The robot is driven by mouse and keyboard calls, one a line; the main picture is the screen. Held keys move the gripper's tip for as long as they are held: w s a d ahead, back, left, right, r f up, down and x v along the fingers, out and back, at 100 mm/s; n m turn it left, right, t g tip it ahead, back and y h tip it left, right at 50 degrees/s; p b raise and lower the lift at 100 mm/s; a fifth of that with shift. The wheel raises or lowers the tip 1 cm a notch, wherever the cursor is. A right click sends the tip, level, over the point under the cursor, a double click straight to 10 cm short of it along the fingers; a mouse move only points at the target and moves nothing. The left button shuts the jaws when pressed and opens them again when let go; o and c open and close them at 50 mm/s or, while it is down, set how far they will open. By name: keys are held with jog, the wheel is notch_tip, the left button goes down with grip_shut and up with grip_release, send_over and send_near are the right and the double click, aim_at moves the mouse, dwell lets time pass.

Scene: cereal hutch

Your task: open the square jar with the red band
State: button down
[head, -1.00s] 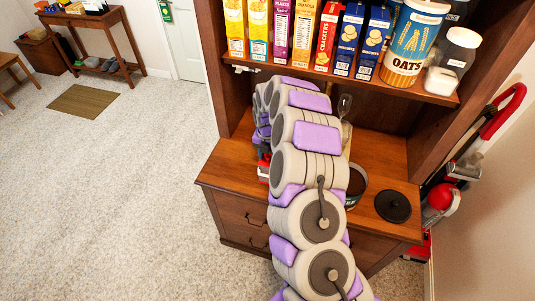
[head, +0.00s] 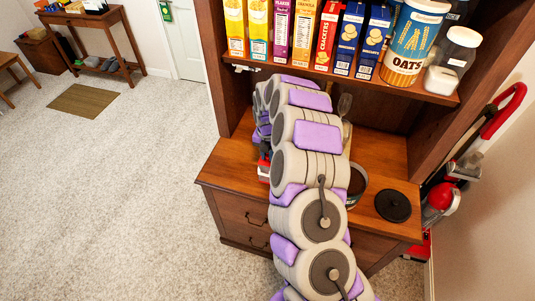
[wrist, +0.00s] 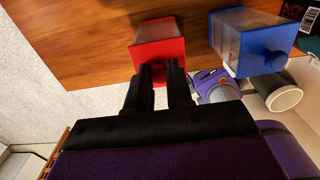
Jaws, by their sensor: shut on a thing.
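The square jar with the red band (wrist: 158,38) stands on the wooden counter in the wrist view, with clear-looking walls and a red face towards my gripper. My gripper (wrist: 160,78) is at that red face, its two dark fingers shut on what looks like the lid's knob, mostly hidden between them. I cannot tell whether the lid is apart from the jar. In the head view a bit of red (head: 264,168) shows at the left of my arm; my arm hides the gripper there.
A similar blue jar (wrist: 235,38) with a knob stands to the right. In the head view a round rim (head: 358,186) and a black round lid (head: 393,206) are on the counter (head: 235,165) right of my arm. A shelf of boxes (head: 300,30) and an oats canister (head: 410,45) is above.

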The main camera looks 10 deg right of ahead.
jog(key=shift+r, duration=0.2)
jog(key=shift+r+p, duration=0.6)
jog(key=shift+r, duration=1.75)
